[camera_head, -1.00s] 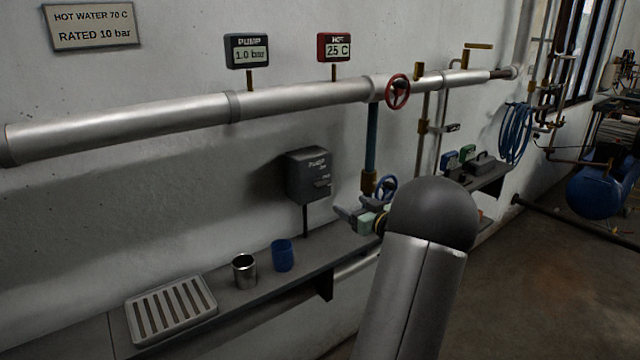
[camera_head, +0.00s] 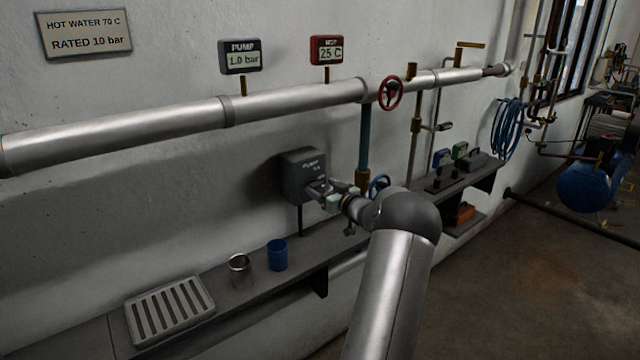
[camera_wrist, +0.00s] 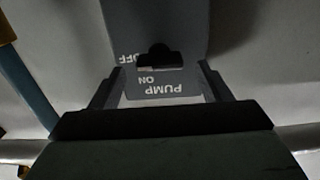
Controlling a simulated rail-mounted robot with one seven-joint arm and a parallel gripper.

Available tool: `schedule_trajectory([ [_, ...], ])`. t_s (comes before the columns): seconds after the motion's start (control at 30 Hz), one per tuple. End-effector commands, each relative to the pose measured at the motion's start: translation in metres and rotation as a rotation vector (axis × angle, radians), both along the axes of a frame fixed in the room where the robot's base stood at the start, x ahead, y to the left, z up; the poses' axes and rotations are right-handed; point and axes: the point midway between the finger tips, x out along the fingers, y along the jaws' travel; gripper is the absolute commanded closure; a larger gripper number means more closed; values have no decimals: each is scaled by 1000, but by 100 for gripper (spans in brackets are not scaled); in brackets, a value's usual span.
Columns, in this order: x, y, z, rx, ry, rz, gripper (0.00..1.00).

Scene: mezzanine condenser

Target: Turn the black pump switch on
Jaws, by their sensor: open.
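The grey pump switch box (camera_head: 300,168) is on the wall below the pipe, in the head view. My gripper (camera_head: 318,188) is at its front and hides the lever there. In the wrist view the box face (camera_wrist: 180,20) appears upside down, with "PUMP ON" and "OFF" lettering. The black pump switch (camera_wrist: 160,57) sits level with the "OFF" mark. My gripper (camera_wrist: 160,72) is open, one finger on each side of the switch with gaps. I cannot tell whether either finger touches the box.
A shelf (camera_head: 225,308) below carries a slatted tray (camera_head: 170,310), a metal cup (camera_head: 239,268) and a blue cup (camera_head: 277,255). A blue vertical pipe (camera_head: 364,140) and a blue handwheel (camera_head: 379,187) stand close to the right of the box.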

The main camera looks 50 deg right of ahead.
Motion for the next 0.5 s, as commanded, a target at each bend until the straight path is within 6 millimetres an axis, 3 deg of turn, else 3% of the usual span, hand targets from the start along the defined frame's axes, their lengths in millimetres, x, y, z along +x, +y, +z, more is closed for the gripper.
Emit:
schedule_trajectory([
  [0.2,18,-5,0,0,0,-1,29],
  [0.5,20,-5,0,0,0,-1,29],
])
